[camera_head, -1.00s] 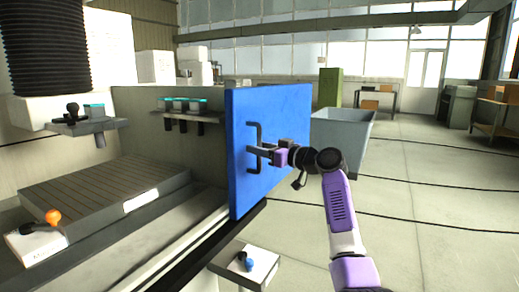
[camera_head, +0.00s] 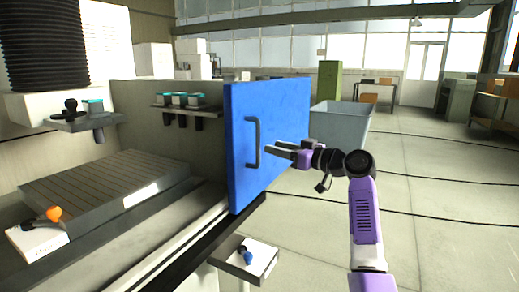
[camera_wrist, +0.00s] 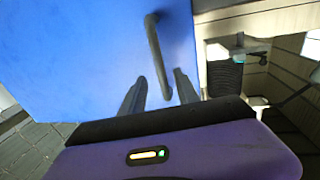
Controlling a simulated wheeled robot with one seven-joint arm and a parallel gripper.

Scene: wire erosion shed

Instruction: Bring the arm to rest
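My gripper (camera_head: 283,148) is off the dark handle (camera_head: 253,143) of the blue door panel (camera_head: 236,185), a short gap to its right in the head view. In the wrist view my gripper (camera_wrist: 157,88) shows two grey fingers set apart, with the handle (camera_wrist: 157,50) standing beyond them on the blue door (camera_wrist: 75,50). Nothing shows between the fingertips, so my gripper looks open and empty. My purple arm reaches in from the lower right.
A grey bin (camera_head: 342,122) stands behind my arm. A small white stand (camera_head: 250,262) with a blue-tipped item is below the door. The machine's slotted bed (camera_head: 100,190) lies to the left. Open floor (camera_head: 450,220) extends to the right.

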